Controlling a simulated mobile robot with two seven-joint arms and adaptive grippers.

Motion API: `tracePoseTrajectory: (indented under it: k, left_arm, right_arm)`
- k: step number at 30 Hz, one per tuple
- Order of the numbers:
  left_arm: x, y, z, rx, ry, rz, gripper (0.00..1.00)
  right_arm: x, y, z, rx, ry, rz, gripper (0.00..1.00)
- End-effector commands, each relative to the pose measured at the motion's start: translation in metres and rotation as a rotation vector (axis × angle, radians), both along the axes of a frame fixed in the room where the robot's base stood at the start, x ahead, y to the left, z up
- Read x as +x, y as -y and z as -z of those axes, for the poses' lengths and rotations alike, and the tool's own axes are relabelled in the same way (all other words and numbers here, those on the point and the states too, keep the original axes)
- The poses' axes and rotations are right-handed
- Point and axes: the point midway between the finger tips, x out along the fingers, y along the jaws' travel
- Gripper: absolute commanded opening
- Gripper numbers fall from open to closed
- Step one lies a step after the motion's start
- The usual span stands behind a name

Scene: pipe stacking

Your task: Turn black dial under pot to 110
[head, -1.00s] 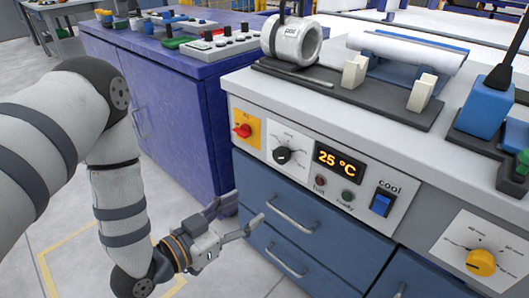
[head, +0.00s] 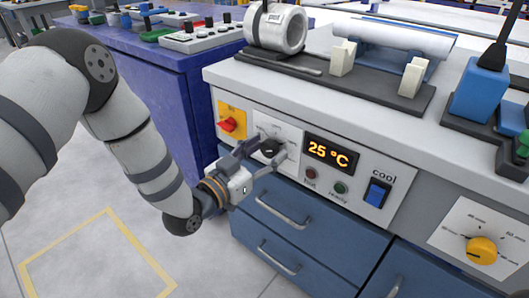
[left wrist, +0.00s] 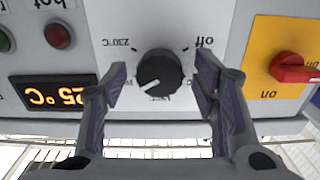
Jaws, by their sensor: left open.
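The black dial (head: 271,147) sits on a white plate on the front panel below the pot (head: 276,27). In the left wrist view the dial (left wrist: 160,71) shows a white pointer line, with "off" and "230°C" among the marks on its plate. My left gripper (head: 268,155) is open in front of the dial. In the left wrist view its two fingertips (left wrist: 162,80) stand on either side of the dial, with a gap to it. The display (head: 331,151) reads 25 °C. My right gripper is not in view.
A red switch (head: 229,125) on a yellow plate is left of the dial. A blue "cool" switch (head: 377,193) and two small lamps are to its right. Blue drawers (head: 285,230) with handles lie below. A yellow dial (head: 481,250) is further right.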

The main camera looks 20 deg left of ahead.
Motion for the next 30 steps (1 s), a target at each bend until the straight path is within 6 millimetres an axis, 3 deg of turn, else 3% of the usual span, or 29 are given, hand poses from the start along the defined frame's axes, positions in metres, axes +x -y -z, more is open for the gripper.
tracePoseTrajectory:
  k: [2,3,9,20,30]
  left_arm:
    - [-0.0002,0.0,-0.0001,0.0,0.0,0.0,0.54]
    - [-0.0002,0.0,0.0,0.0,0.0,0.0,0.5]
    - [-0.0005,-0.0001,0.0002,0.0,-0.001,0.0,0.06]
    - [-0.0008,-0.0004,0.0002,-0.043,-0.018,0.0,0.06]
    - [-0.0008,-0.0008,-0.0008,-0.278,-0.102,-0.001,0.06]
  right_arm:
    - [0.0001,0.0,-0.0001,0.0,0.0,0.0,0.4]
    - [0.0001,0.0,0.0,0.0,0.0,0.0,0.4]
    - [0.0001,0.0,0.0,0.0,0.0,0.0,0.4]
    - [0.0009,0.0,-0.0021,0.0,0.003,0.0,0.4]
    - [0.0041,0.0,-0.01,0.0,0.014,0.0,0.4]
